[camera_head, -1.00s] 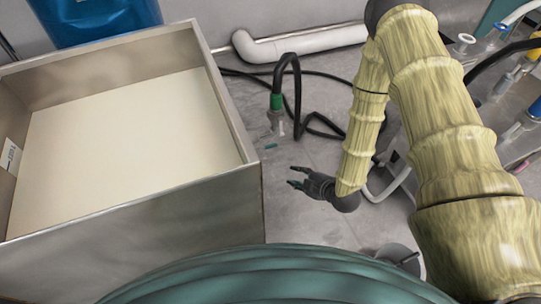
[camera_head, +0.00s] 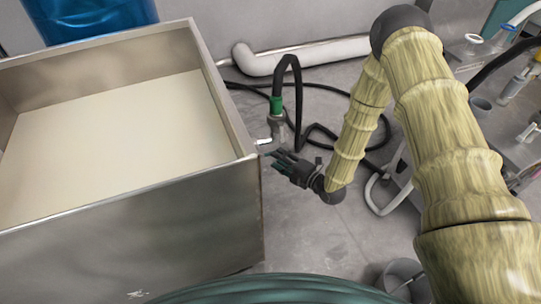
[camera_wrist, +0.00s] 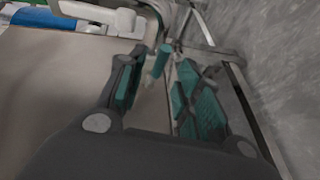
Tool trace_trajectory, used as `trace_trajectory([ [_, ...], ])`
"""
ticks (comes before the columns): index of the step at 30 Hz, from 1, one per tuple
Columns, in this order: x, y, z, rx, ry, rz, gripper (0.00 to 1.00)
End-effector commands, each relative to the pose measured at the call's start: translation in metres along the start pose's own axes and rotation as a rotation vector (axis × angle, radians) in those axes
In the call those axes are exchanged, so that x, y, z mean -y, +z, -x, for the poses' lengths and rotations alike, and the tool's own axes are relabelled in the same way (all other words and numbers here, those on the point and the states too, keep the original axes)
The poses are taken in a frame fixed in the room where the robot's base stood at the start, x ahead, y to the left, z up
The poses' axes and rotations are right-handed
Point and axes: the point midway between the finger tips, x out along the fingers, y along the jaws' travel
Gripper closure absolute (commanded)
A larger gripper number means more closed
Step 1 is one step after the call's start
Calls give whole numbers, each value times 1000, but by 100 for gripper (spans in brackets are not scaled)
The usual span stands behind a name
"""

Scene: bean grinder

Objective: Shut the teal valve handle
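The teal valve handle (camera_wrist: 162,61) shows in the wrist view as a small upright bar between and just beyond my fingers. My gripper (camera_wrist: 161,72) is open, with its teal-padded fingers on either side of the handle and a gap on both sides. In the head view my gripper (camera_head: 277,160) is just below the valve (camera_head: 275,130), which has a green band and a black hose above it. There, the handle cannot be told apart from my teal fingertips.
A large steel bin (camera_head: 130,225) with a beige inside stands close left of the gripper. A white pipe (camera_head: 300,57) runs along the wall, and black hose lies on the floor. Steel equipment (camera_head: 495,110) stands at the right. The floor below the gripper is clear.

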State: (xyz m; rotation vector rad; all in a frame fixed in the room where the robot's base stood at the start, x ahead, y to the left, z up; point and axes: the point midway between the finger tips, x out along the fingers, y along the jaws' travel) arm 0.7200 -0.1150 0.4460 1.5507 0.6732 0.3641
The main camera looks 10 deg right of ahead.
Motion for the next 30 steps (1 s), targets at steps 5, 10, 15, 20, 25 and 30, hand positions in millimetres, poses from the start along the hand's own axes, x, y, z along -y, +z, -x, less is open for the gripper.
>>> trace_trajectory([
  [5, 1, 0, -28, 0, 1, 0, 65],
  [10, 1, 0, -44, 0, 0, 0, 65],
  [15, 0, 0, -51, 0, -1, -1, 65],
  [20, 0, 0, -52, 0, -1, -1, 65],
  [25, 0, 0, -52, 1, -1, -1, 76],
  [30, 0, 0, -52, 1, -1, -1, 100],
])
